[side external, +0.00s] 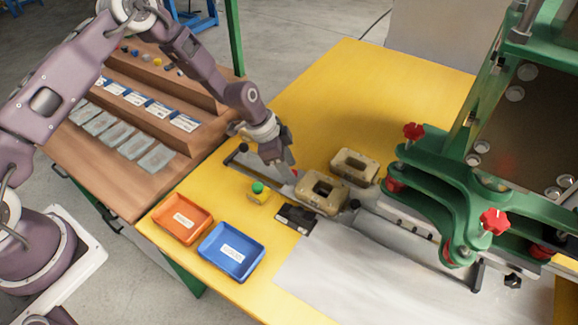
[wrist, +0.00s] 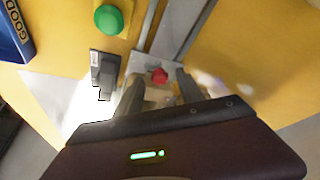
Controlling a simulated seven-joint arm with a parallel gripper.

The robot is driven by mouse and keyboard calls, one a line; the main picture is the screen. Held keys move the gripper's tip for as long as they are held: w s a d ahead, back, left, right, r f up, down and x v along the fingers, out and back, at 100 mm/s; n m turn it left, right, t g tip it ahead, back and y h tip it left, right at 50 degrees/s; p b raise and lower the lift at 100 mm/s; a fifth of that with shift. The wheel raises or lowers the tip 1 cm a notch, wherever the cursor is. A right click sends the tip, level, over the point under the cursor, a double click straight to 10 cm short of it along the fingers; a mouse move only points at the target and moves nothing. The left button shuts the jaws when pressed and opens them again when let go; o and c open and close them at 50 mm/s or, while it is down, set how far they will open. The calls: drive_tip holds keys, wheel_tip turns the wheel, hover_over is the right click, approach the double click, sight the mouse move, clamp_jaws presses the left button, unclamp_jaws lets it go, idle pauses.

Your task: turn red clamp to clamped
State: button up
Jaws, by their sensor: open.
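A small red clamp knob (wrist: 158,76) shows in the wrist view between and just beyond my two fingertips. A bit of red (side external: 294,173) shows beside my fingertips in the side view, mostly hidden by the gripper. My gripper (side external: 283,172) points down over the metal rail, at the left end of the tan fixture block (side external: 322,193). In the wrist view my gripper (wrist: 157,92) has its fingers spread, with nothing held. I cannot tell whether the fingers touch the knob, nor its exact angle.
A green button (side external: 258,187) on a yellow box and a black device (side external: 296,217) sit close by. A second tan block (side external: 354,166) stands behind. Orange (side external: 204,222) and blue (side external: 252,252) trays lie front left.

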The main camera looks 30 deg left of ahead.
drive_tip(key=shift+f, duration=0.1)
drive_tip(key=shift+c, duration=0.3)
clamp_jaws()
drive_tip(key=shift+d+n, duration=0.1)
drive_tip(key=shift+n, duration=0.3)
drive_tip(key=n, duration=0.2)
drive_tip(key=n+t+y, duration=0.1)
drive_tip(key=n, duration=0.1)
drive_tip(key=shift+s+d, duration=0.15)
drive_tip(key=shift+s, duration=0.05)
drive_tip(key=n+t+y, duration=0.1)
drive_tip(key=n+y, duration=0.1)
drive_tip(key=n, duration=0.2)
drive_tip(key=shift+d, duration=0.15)
drive_tip(key=n, duration=0.2)
drive_tip(key=n+y, duration=0.1)
drive_tip(key=n, duration=0.1)
drive_tip(key=shift+d+n+y, duration=0.2)
drive_tip(key=shift+n+y, duration=0.1)
drive_tip(key=shift+n, duration=0.1)
drive_tip(key=shift+n+g+y, duration=0.4)
drive_tip(key=shift+n+y, duration=0.3)
drive_tip(key=shift+n, duration=1.3)
drive_tip(key=shift+d+n, duration=0.1)
drive_tip(key=shift+n, duration=0.2)
